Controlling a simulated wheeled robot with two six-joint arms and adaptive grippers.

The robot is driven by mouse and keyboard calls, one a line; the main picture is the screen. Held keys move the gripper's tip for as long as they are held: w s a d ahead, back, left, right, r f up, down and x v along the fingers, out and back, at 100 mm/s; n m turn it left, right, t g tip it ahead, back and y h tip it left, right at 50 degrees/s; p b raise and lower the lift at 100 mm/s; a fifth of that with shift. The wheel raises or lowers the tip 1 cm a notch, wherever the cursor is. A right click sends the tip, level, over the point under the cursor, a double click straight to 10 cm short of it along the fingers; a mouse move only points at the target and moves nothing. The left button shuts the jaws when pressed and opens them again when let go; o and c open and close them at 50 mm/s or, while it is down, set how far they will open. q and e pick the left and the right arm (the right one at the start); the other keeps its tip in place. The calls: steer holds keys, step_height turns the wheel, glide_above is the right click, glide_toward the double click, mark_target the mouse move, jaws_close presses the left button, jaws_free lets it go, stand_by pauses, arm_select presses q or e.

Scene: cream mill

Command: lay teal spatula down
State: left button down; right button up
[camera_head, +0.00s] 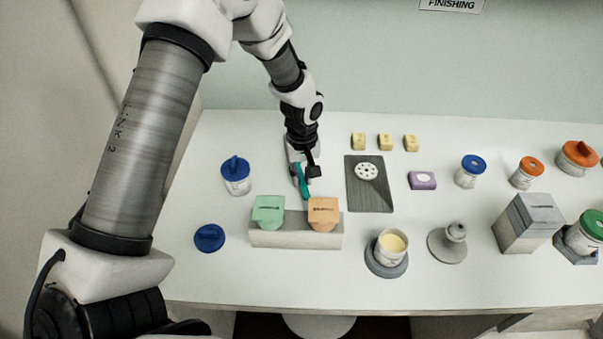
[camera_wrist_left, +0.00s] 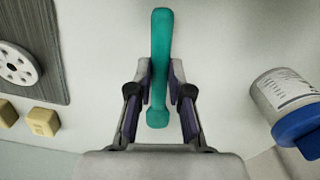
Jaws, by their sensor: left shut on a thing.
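The teal spatula (camera_head: 304,186) is in my left gripper (camera_head: 301,172), behind the grey block (camera_head: 296,234) that holds a green and an orange scraper-like piece. In the left wrist view the spatula (camera_wrist_left: 161,38) runs straight between the two fingers (camera_wrist_left: 160,78), which press on its sides. Its wider end points away from the wrist. The spatula is over the white table (camera_head: 215,282); I cannot tell whether it touches the top. My right gripper is not in view.
A dark board with a white perforated disc (camera_head: 367,172) lies to the right of the gripper. A blue-lidded jar (camera_head: 237,180) stands to the left, and a blue lid (camera_head: 209,238) lies in front of it. Yellow blocks (camera_head: 385,141) sit at the back. A cream-filled cup (camera_head: 390,246) is in front.

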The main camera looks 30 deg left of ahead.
arm_select(q)
steer(key=shift+w+f, duration=0.1)
steer(key=shift+f, duration=0.05)
steer(key=c, duration=1)
jaws_free()
step_height(320, 180, up, 12)
